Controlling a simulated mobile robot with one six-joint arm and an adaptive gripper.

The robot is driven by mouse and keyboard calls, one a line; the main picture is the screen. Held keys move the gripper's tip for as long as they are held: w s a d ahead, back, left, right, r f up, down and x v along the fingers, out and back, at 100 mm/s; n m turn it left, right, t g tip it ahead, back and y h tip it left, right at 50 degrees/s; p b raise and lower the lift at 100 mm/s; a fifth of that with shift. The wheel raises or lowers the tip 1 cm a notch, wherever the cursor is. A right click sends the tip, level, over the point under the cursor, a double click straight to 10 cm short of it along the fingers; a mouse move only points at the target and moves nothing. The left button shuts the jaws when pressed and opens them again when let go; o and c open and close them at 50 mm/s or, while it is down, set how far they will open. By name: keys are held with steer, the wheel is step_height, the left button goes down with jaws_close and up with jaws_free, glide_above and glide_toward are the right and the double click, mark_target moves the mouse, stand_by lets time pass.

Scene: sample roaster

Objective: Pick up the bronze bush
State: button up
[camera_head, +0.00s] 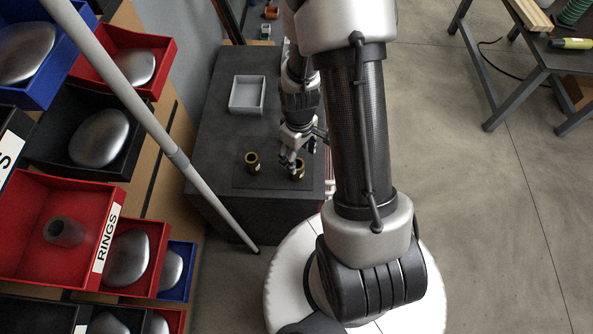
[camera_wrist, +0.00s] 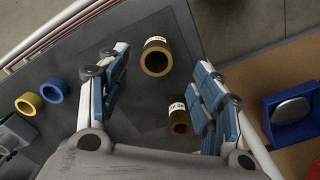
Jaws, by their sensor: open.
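Two bronze bushes stand upright on a dark square mat (camera_head: 240,182) on the grey bench. In the head view one bush (camera_head: 252,162) stands clear to the left, and the other bush (camera_head: 298,169) is right by my gripper (camera_head: 292,161), partly covered by it. In the wrist view my gripper (camera_wrist: 162,70) has its blue-padded fingers spread wide, with nothing held. A larger-looking bush (camera_wrist: 156,57) with a white label shows between the fingertips. A second labelled bush (camera_wrist: 178,117) shows lower, close to the right finger. I cannot tell whether either is touched.
A grey open tray (camera_head: 247,95) sits farther back on the bench. In the wrist view a yellow ring (camera_wrist: 28,104) and a blue ring (camera_wrist: 54,90) lie at left. A shelf with a red RINGS bin (camera_head: 65,230) and a slanting grey pole (camera_head: 140,110) stand to the left.

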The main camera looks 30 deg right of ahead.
mark_target(298, 166)
step_height(298, 166, down, 3)
steer(key=shift+f+b, duration=0.2)
steer(key=shift+b, duration=0.2)
steer(key=shift+w+f+b, duration=0.2)
steer(key=shift+f+b, duration=0.4)
steer(key=shift+f, duration=0.75)
steer(key=shift+w+f+b, duration=0.2)
steer(key=shift+f+b, duration=0.4)
steer(key=shift+f, duration=0.7)
steer(key=shift+c, duration=0.2)
steer(key=shift+r, duration=0.1)
jaws_close()
